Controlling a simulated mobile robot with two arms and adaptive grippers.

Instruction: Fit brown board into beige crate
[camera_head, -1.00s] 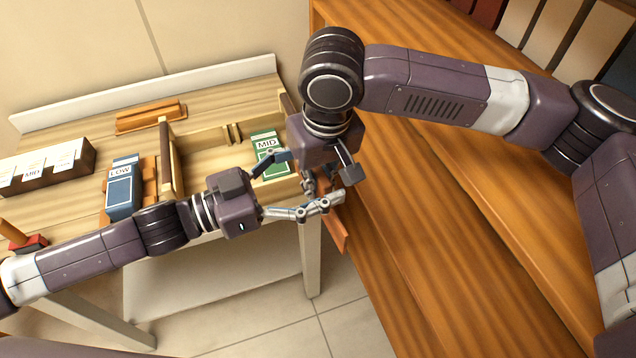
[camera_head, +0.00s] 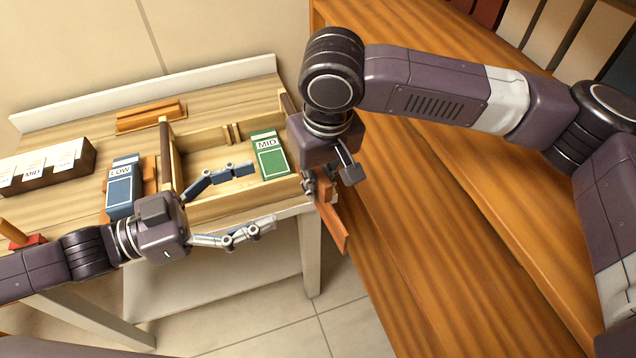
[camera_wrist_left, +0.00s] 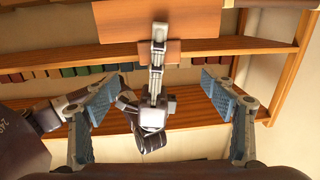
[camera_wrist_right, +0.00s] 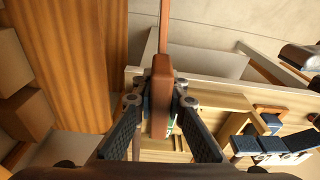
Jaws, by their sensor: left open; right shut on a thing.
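The brown board (camera_head: 332,226) hangs tilted beyond the right end of the beige crate (camera_head: 284,191). My right gripper (camera_head: 319,187) is shut on it, and the right wrist view shows the board (camera_wrist_right: 161,92) edge-on between the fingers. The crate is open-topped on the table, with small notched strips (camera_head: 232,134) at its back wall. A green MID carton (camera_head: 269,154) is in its right part. My left gripper (camera_head: 258,197) is open and empty over the crate's front edge. In the left wrist view the board (camera_wrist_left: 182,50) is ahead of its spread fingers.
A blue LOW carton (camera_head: 122,187) stands left of the crate. A dark holder with white cards (camera_head: 60,165) is further left, and a brown wooden piece (camera_head: 150,116) lies behind. Wooden shelving (camera_head: 430,220) rises on the right, close to my right arm.

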